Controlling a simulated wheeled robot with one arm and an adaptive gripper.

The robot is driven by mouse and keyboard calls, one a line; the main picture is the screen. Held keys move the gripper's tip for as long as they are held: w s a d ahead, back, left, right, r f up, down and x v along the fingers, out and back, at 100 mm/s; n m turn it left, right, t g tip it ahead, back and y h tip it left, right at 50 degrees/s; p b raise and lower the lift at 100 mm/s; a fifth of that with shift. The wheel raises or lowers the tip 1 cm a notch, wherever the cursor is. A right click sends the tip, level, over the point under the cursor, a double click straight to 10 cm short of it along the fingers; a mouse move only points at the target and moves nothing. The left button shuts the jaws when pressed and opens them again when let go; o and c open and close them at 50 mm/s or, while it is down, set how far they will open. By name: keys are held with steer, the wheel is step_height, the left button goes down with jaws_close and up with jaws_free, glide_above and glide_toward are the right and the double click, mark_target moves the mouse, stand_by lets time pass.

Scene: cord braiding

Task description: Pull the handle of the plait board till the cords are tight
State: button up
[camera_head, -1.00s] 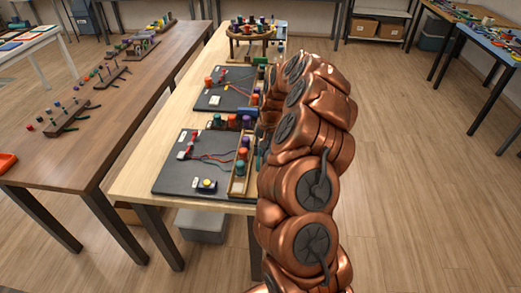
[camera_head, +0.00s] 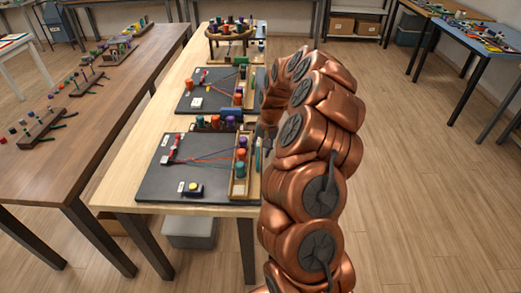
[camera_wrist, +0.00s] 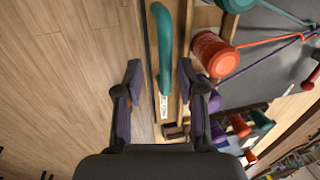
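The near plait board (camera_head: 157,187) is a dark slab on the light wooden table, with a red clamp-like piece at its left and coloured cords fanning to bobbins at its right. In the wrist view, the teal handle (camera_wrist: 164,48) stands along the board's wooden edge. My gripper (camera_wrist: 160,78) is open, with one finger on each side of the handle's near end; I see gaps and no clear contact. Orange (camera_wrist: 262,40) and purple cords run straight from the bobbins there. In the head view my arm largely hides the gripper.
An orange-red bobbin (camera_wrist: 213,52) sits close beside the right finger. A second dark board (camera_head: 190,101) and a round stand (camera_head: 230,36) are farther back on the table. A brown table (camera_head: 85,150) is at left. Floor (camera_head: 420,200) to the right is clear.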

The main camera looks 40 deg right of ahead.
steer(key=shift+r, duration=0.1)
step_height(320, 180, up, 12)
steer(key=s+d, duration=0.1)
steer(key=shift+s+d+f, duration=0.15)
steer(key=shift+d+f, duration=0.05)
steer(key=shift+d, duration=0.2)
stand_by(0.4)
